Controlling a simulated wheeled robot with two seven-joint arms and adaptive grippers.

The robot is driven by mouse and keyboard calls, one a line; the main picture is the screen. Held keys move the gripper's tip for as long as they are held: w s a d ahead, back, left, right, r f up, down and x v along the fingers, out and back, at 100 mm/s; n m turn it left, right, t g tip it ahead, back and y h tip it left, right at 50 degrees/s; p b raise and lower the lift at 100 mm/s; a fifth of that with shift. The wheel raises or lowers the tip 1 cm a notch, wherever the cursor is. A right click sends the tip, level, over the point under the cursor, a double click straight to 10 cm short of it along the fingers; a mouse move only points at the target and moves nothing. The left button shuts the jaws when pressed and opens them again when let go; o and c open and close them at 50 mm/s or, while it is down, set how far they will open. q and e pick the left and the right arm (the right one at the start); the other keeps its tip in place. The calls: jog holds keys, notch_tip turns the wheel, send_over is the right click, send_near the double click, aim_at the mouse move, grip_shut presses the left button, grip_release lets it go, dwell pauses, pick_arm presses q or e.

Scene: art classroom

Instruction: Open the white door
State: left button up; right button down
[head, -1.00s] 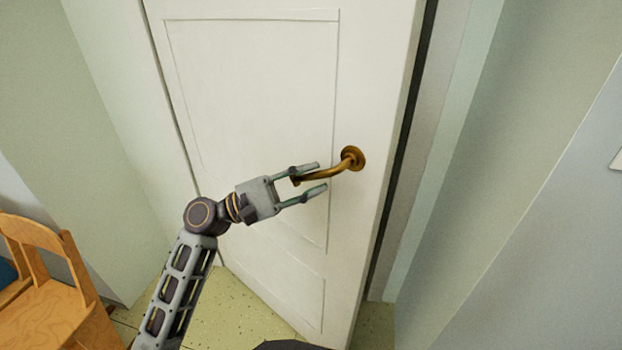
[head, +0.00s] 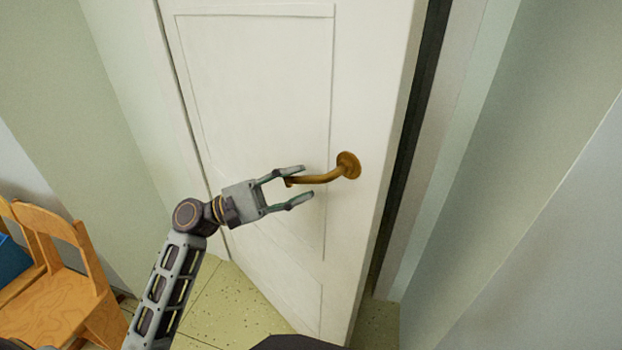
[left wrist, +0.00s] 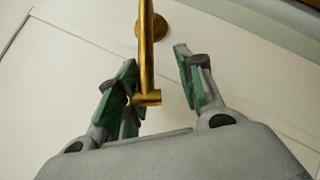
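The white door (head: 262,100) stands ajar, with a dark gap along its right edge in the head view. Its brass lever handle (head: 330,175) sits near that edge and points left. My left gripper (head: 303,184) is open, with its fingers on either side of the lever's free end. In the left wrist view the handle (left wrist: 146,60) reaches down between the two spread fingers (left wrist: 160,85), closer to the left one. Whether that finger touches it I cannot tell. My right gripper is not in view.
A wooden chair (head: 62,290) stands at the lower left, beside my left arm. A pale green wall (head: 60,90) is to the left. The door frame and wall (head: 500,150) are to the right. Speckled floor tiles (head: 225,300) show below the door.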

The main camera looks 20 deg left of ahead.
pick_arm(q)
jog(key=v, duration=0.7)
jog(key=shift+w, duration=0.1)
grip_shut()
jog(key=shift+a, duration=0.1)
